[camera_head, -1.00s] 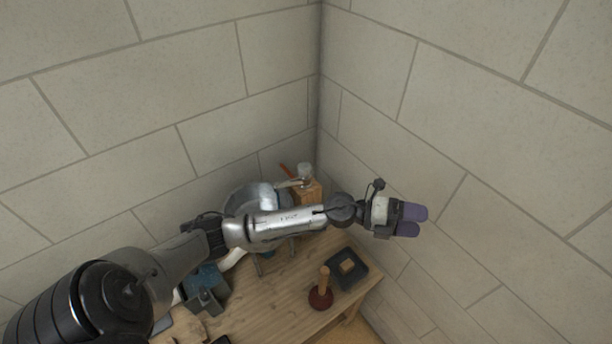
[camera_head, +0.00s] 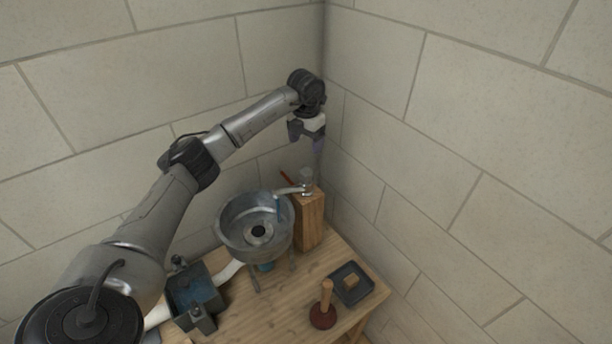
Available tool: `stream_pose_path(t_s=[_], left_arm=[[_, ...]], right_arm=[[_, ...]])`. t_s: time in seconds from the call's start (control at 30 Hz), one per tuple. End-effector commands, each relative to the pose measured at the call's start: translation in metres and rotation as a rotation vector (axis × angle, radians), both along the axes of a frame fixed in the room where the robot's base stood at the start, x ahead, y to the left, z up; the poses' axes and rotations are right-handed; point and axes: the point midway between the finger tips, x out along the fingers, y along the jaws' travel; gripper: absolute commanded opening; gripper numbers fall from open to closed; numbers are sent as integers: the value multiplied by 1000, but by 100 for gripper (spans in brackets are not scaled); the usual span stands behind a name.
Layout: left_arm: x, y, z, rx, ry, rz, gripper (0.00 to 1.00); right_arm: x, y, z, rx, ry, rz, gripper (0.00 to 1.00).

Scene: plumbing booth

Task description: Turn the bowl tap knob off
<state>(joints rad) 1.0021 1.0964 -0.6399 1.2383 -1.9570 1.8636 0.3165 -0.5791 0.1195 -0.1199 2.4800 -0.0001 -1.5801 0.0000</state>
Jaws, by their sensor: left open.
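The metal bowl (camera_head: 232,240) stands on legs on the wooden table, with a dark drain in its middle. The tap (camera_head: 292,190) sits on a wooden block (camera_head: 311,222) to the right of the bowl, and its spout reaches over the bowl's rim. A clear or grey knob (camera_head: 306,176) tops the tap, and a thin red lever (camera_head: 287,177) shows beside it. A strip of blue water hangs below the spout. My left gripper (camera_head: 305,146) is open and empty, pointing down above the knob and apart from it. My right gripper is not in view.
A plunger (camera_head: 323,308) stands on the table (camera_head: 268,315), next to a black tray (camera_head: 367,292) holding a small tan block. A blue-grey vise-like tool (camera_head: 194,298) and a white pipe (camera_head: 227,275) are left of them. Tiled walls meet close behind the tap.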

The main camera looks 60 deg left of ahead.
Motion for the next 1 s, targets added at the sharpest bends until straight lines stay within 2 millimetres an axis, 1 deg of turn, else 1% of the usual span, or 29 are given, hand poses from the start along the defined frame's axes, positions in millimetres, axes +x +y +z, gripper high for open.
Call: stream_pose_path(t_s=[0.4, 0.6, 0.8, 1.0], left_arm=[[-1, 0, -74, 0, 4, -1, 76], [0, -1, -104, -1, 2, -1, 76], [0, -1, -122, -1, 1, -2, 76], [0, -1, -128, -1, 0, -2, 76]], right_arm=[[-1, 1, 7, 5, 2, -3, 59], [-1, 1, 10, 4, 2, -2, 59], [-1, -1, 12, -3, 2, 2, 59], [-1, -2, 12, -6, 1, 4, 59]])
